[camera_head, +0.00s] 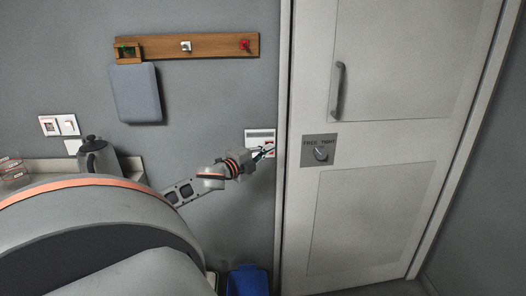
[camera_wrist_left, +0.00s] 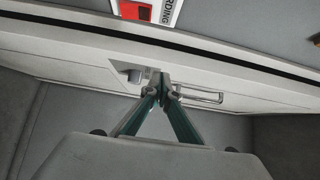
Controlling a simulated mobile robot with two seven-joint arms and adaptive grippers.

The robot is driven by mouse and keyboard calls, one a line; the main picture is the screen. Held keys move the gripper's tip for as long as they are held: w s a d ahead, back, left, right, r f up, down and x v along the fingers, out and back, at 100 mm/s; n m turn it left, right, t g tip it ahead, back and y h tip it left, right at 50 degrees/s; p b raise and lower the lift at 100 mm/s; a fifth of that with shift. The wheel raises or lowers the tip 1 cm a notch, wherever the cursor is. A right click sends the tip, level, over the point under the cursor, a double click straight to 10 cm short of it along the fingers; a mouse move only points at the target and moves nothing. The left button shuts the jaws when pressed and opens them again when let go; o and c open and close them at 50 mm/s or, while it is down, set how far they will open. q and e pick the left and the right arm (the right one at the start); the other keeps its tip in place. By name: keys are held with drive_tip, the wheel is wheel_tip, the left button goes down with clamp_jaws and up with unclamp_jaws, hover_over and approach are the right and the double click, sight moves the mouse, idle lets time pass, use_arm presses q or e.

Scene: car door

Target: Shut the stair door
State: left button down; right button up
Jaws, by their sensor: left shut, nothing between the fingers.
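The stair door (camera_head: 375,155) is a pale grey panel door. In the head view it fills its frame; I cannot tell whether it is fully latched. It has an upright bar handle (camera_head: 337,92) and a dark plate with a knob (camera_head: 320,153) marked FREE and TIGHT. My left gripper (camera_head: 268,151) is shut and empty, left of the door's edge, in front of the wall switch plate. In the left wrist view its fingertips (camera_wrist_left: 163,90) overlap the door (camera_wrist_left: 75,65) between the knob (camera_wrist_left: 133,75) and the handle (camera_wrist_left: 205,94); contact cannot be told. My right gripper is out of view.
A wooden hook rail (camera_head: 210,46) and a grey-blue pad (camera_head: 136,93) hang at the left. A kettle (camera_head: 97,157) stands on a ledge. A blue bin (camera_head: 247,281) is on the floor near the door.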

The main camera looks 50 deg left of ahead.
use_arm(q)
drive_tip(key=w+d+n+y+p, duration=0.1)
drive_tip(key=w+d+y+p, duration=0.15)
drive_tip(key=d, duration=0.55)
approach(306, 137)
drive_tip(key=w+d, duration=0.2)
drive_tip(key=w, duration=0.1)
drive_tip(key=w+a, duration=0.1)
drive_tip(key=w+a+h+p, duration=0.1)
drive_tip(key=a, duration=0.1)
drive_tip(key=shift+r, duration=0.2)
drive_tip(key=shift+w+a, duration=0.25)
drive_tip(key=shift+a, duration=0.25)
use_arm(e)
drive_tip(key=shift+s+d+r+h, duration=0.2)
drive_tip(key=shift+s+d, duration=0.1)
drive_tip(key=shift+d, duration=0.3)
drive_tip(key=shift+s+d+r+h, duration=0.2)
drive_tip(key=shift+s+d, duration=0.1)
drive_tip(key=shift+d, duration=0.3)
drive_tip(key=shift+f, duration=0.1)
